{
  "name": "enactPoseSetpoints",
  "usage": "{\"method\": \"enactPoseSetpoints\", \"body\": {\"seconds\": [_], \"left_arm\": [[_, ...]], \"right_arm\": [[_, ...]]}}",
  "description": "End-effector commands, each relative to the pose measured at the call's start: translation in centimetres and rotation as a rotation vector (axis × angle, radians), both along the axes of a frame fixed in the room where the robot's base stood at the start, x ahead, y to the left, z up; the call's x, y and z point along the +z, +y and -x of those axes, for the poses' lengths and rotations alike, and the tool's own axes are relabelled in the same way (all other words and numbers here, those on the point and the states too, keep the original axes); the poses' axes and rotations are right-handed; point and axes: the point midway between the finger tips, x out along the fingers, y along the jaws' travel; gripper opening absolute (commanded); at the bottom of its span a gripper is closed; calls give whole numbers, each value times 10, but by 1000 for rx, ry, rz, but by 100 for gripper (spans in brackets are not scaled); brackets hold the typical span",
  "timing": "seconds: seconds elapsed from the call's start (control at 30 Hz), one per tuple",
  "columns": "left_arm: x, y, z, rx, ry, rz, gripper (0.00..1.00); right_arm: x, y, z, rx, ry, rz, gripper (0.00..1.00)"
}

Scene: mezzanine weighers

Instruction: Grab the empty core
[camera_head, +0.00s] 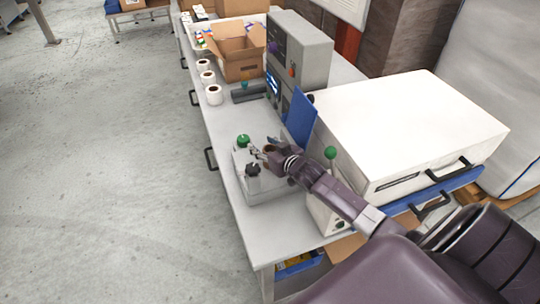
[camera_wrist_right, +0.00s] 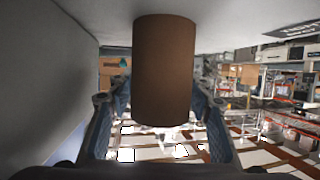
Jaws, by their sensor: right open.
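The empty core is a plain brown cardboard tube (camera_wrist_right: 165,70), large in the right wrist view, seen from the side. My right gripper (camera_head: 258,152) is above the bench, by the small grey device with a green knob and a black knob. In the right wrist view its two fingers (camera_wrist_right: 158,105) are spread, one on each side of the core, with gaps visible beside it. The fingers are not closed on it. In the head view my gripper and wrist largely cover that spot, so I cannot make out the core clearly there. My left gripper is not in view.
The grey device (camera_head: 262,187) is on the long bench (camera_head: 225,140). A white-topped machine (camera_head: 410,125) and a grey cabinet with a blue panel (camera_head: 300,55) stand to the right. White label rolls (camera_head: 213,95) and an open cardboard box (camera_head: 238,60) are farther back. The floor at left is clear.

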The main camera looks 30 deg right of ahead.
Motion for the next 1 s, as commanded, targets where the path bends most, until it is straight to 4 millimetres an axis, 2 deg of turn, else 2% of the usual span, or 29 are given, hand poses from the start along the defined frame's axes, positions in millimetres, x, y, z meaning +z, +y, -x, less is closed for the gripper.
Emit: {"method": "enactPoseSetpoints", "body": {"seconds": [0.37,0.63,1.0], "left_arm": [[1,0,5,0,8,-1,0],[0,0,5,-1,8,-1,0],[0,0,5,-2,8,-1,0]], "right_arm": [[-2,0,-6,0,0,1,46],[-2,0,-6,0,0,0,18],[-2,0,-6,0,0,1,12]]}}
